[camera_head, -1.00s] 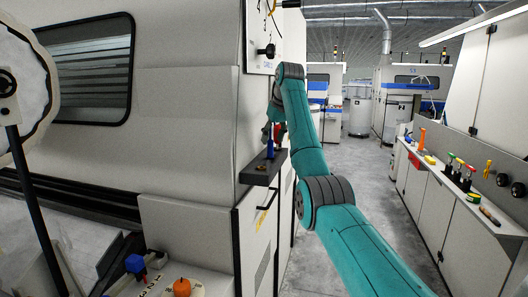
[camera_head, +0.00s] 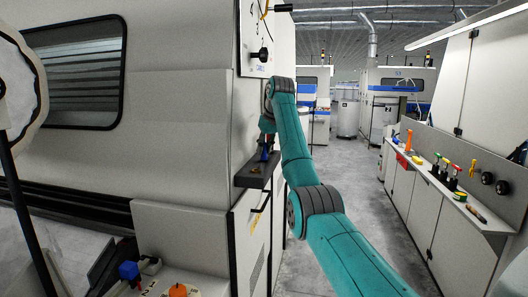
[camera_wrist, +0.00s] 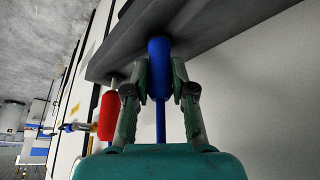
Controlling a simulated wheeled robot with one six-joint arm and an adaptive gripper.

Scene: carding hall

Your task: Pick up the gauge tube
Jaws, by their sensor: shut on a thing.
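The gauge tube, as far as I can tell, is the blue cylinder with a thin blue stem (camera_wrist: 158,53) in the wrist view. My gripper (camera_wrist: 160,78) has its two fingers closed on either side of it. The blue tube's wide end is at the dark shelf (camera_wrist: 200,22); I cannot tell whether they touch. In the head view the blue tube (camera_head: 265,154) is small, at the dark shelf (camera_head: 250,180) on the machine's side.
A red-handled thing (camera_wrist: 107,115) stands close beside the gripper in the wrist view. The pale machine wall (camera_head: 185,120) is close on the left. A bench (camera_head: 470,205) with several tools runs along the right. The aisle floor (camera_head: 345,190) between is clear.

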